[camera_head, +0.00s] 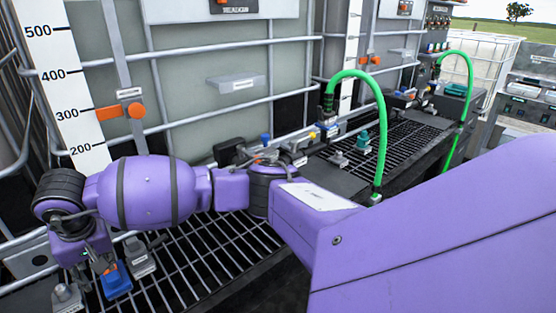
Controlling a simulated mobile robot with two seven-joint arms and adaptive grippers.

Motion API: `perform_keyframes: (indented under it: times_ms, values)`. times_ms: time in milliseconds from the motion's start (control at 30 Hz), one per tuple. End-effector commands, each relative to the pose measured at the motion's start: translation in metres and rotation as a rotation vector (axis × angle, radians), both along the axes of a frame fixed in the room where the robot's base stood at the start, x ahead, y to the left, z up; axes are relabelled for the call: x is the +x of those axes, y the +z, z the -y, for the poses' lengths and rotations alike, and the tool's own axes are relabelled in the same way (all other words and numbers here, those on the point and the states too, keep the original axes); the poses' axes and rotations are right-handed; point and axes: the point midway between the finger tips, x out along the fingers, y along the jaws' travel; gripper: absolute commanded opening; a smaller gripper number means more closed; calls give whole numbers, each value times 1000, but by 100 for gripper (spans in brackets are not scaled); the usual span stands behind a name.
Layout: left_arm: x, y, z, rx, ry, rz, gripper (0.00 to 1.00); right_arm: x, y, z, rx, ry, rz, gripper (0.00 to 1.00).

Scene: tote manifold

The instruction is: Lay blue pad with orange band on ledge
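A blue pad (116,283) is at the lower left, low over the grating, with a small orange patch at its upper edge that may be its band. My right gripper (97,262) hangs from the purple arm directly above the pad, at or very near its top. Its fingers are small and partly hidden, so I cannot tell whether they are shut on the pad. A small grey labelled ledge (235,82) sticks out from the tank wall, up and right of the gripper; its top looks bare. My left gripper is out of view.
Grey fittings stand beside the pad, one on its right (140,258) and one on its left (66,297). Metal bars (200,122) cross in front of the tank. A green hose (380,110) arches at centre right. My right arm covers much of the foreground.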

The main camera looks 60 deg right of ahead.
Motion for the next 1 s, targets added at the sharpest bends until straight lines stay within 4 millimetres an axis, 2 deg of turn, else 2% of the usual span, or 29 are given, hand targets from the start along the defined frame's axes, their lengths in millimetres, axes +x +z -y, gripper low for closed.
perform_keyframes:
  times_ms: [33,67,100,167,200,300,400,467,533,600,667,700,767,867,900,967,1000]
  values:
    - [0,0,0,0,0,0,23,-19,-26,-20,81,-10,-57,32]
    - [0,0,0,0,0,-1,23,-31,-40,-33,142,-24,-94,32]
    - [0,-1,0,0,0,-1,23,-52,-59,-56,242,-53,-156,32]
    - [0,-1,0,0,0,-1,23,-90,-84,-95,421,-121,-274,32]
    - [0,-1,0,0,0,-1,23,-118,-97,-123,555,-190,-371,32]
    - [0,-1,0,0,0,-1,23,-182,-103,-185,897,-426,-647,32]
    - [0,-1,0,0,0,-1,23,-221,-86,-224,1201,-727,-947,32]
    - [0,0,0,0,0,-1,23,-232,-72,-234,1365,-936,-1135,32]
    - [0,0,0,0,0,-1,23,-233,-59,-232,1537,-1205,-1360,32]
    - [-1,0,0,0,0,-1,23,-228,-55,-217,1688,-1494,-1590,32]
    - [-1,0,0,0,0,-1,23,-221,-62,-193,1801,-1760,-1785,32]
    - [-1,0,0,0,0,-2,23,-218,-71,-173,-1683,1748,1726,32]
    - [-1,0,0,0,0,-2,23,-218,-94,-139,-1422,1616,1537,32]
    - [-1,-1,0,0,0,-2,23,-239,-148,-74,-1031,1352,1219,32]
    - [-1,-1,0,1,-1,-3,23,-256,-174,-48,-888,1231,1092,32]
    - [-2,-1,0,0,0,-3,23,-290,-211,-14,-701,1049,912,32]
    - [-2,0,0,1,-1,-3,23,-315,-232,5,-595,934,807,32]
